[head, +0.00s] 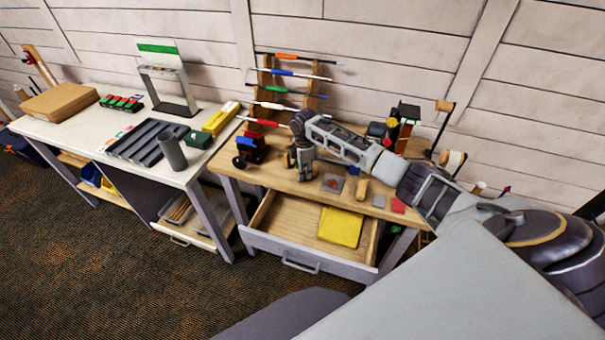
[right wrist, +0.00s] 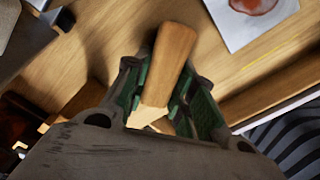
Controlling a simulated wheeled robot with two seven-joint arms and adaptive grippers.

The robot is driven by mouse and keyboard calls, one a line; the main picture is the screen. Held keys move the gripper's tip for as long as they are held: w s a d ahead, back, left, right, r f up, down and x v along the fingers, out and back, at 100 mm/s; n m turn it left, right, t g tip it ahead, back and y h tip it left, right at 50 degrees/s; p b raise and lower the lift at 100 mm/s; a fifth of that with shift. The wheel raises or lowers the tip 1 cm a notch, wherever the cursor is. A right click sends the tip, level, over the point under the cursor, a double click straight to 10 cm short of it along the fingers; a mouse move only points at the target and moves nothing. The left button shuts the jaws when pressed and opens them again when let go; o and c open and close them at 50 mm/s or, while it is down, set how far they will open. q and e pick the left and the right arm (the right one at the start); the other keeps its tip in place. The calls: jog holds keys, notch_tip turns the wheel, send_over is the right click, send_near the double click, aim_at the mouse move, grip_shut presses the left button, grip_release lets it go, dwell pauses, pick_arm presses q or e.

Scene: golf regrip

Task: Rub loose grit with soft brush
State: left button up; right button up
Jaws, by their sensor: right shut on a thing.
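My right gripper (head: 302,172) is low over the wooden workbench, left of a grey square plate with a reddish patch (head: 332,183). In the right wrist view its green-padded fingers (right wrist: 168,108) are shut on a wooden-handled tool (right wrist: 173,62), which looks like the soft brush. The handle points up in that view; its bristles cannot be made out. The plate with the reddish patch (right wrist: 257,8) shows at the top right there, apart from the tool. Loose grit is too small to tell. My left gripper is not in view.
An open drawer (head: 280,232) holding a yellow cloth (head: 340,227) juts out below the bench front. A wooden block (head: 362,188) and a red piece (head: 398,206) lie right of the plate. A rack with coloured shafts (head: 267,80) stands behind. A white table (head: 75,130) stands left.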

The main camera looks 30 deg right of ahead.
jog(key=shift+w+d, duration=0.1)
dwell(0.3)
jog(key=shift+w+d+f+b, duration=0.1)
jog(key=shift+w+d+b, duration=0.55)
jog(key=shift+w+d, duration=0.5)
jog(key=shift+s+d, duration=0.15)
jog(key=shift+s, duration=0.05)
